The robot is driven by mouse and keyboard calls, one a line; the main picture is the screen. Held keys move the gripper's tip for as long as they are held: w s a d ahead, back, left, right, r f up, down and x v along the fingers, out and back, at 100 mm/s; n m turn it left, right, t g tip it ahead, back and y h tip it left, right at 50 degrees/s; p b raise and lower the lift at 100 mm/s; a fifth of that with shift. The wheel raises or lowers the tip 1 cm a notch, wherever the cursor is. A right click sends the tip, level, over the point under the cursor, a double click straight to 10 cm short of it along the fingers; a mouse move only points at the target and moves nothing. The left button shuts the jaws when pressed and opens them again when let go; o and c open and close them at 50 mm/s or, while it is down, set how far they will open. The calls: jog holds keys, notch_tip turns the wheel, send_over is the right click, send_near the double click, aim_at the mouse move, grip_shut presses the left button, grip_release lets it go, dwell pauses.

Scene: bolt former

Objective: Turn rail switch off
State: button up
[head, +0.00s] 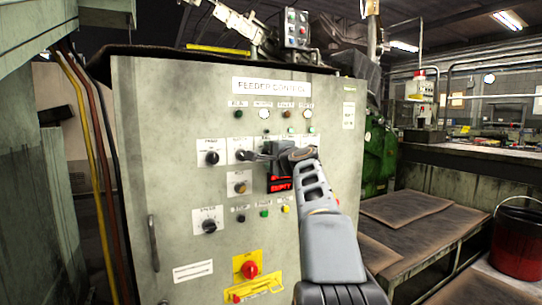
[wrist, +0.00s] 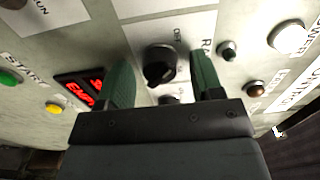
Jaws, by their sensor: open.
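The rail switch is a black rotary knob (wrist: 160,66) on a white plate, with "OFF" and a partly hidden "RA..." label beside it in the wrist view. In the head view its plate (head: 238,146) is at the middle of the cabinet front, and the knob is largely hidden by my gripper (head: 258,156). In the wrist view my gripper (wrist: 163,72) is open, with one green finger on each side of the knob. Gaps show between the fingers and the knob. I cannot tell which position the knob points to.
The grey feeder control cabinet (head: 150,110) carries several other knobs, lamps and buttons close by. A red display (head: 280,186) sits just below my gripper. A red emergency button (head: 249,269) is lower down. A bench (head: 405,220) and red bucket (head: 518,240) stand at right.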

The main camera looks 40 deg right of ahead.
jog(key=shift+s, duration=0.1)
jog(key=s+a+b, duration=0.1)
jog(key=s+a, duration=0.1)
jog(key=s, duration=1.1)
jog(key=shift+s, duration=0.25)
jog(key=a+f+n+g+y+p, duration=0.15)
jog(key=a+n+g+p, duration=0.3)
jog(key=a+p, duration=0.5)
jog(key=a+f+n+g+y+p, duration=0.1)
jog(key=a+n+g+y+p, duration=0.3)
jog(key=a+p, duration=0.5)
jog(key=s+a+f+n+g+h+p, duration=0.3)
jog(key=s+a+n+g+p, duration=0.2)
jog(key=s+n+p, duration=0.6)
jog(key=shift+s+a+f+g+p, duration=0.35)
jog(key=shift+a+p, duration=0.5)
jog(key=shift+p, duration=0.65)
